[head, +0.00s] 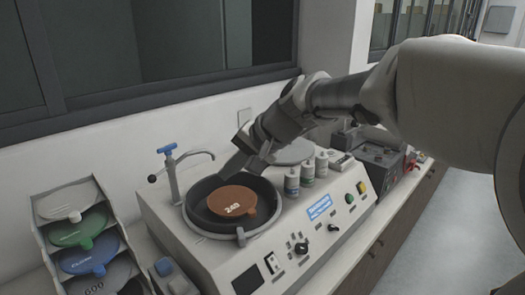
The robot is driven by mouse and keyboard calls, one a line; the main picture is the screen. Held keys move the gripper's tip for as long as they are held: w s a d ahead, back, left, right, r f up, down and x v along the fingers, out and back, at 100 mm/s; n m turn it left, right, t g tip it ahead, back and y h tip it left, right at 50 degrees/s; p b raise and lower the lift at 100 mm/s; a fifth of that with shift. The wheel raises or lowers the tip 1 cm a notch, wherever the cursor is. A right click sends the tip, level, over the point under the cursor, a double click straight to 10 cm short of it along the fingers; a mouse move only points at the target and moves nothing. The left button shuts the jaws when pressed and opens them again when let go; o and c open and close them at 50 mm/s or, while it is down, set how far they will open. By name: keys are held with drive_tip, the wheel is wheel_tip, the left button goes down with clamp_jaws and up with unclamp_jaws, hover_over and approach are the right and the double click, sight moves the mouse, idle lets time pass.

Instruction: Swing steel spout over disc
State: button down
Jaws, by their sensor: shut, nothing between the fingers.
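The steel spout (193,156) rises on an upright post at the back left of the bowl and bends right, with a blue tap handle on top. Its tip shows above the bowl's back rim in the picture, left of and beyond the middle of the disc. The brown disc (221,206) marked 240 lies in the dark round bowl (196,219). My gripper (241,165) is shut and empty, pointing down and left near the back right rim of the bowl, right of the spout tip and apart from it. Whether it touches the rim cannot be told.
Several white bottles (291,184) stand right of the bowl, near a grey round lid (294,152). Knobs and buttons line the machine's front panel (317,212). A rack (101,207) of coloured discs stands at the left. A window and wall are close behind.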

drive_tip(key=w+a+f+p, duration=0.1)
drive_tip(key=w+a+f, duration=0.1)
drive_tip(key=a, duration=0.4)
drive_tip(key=w+a+f+y, duration=0.1)
drive_tip(key=w+a+f, duration=0.2)
drive_tip(key=a, duration=0.3)
drive_tip(key=w+a+f+m+y+p, duration=0.1)
drive_tip(key=w+a+f, duration=0.1)
drive_tip(key=a, duration=0.5)
drive_tip(key=shift+w+f+g+p, duration=0.3)
drive_tip(key=shift+g+p, duration=0.05)
drive_tip(key=shift+g, duration=0.05)
drive_tip(key=shift+a, duration=0.15)
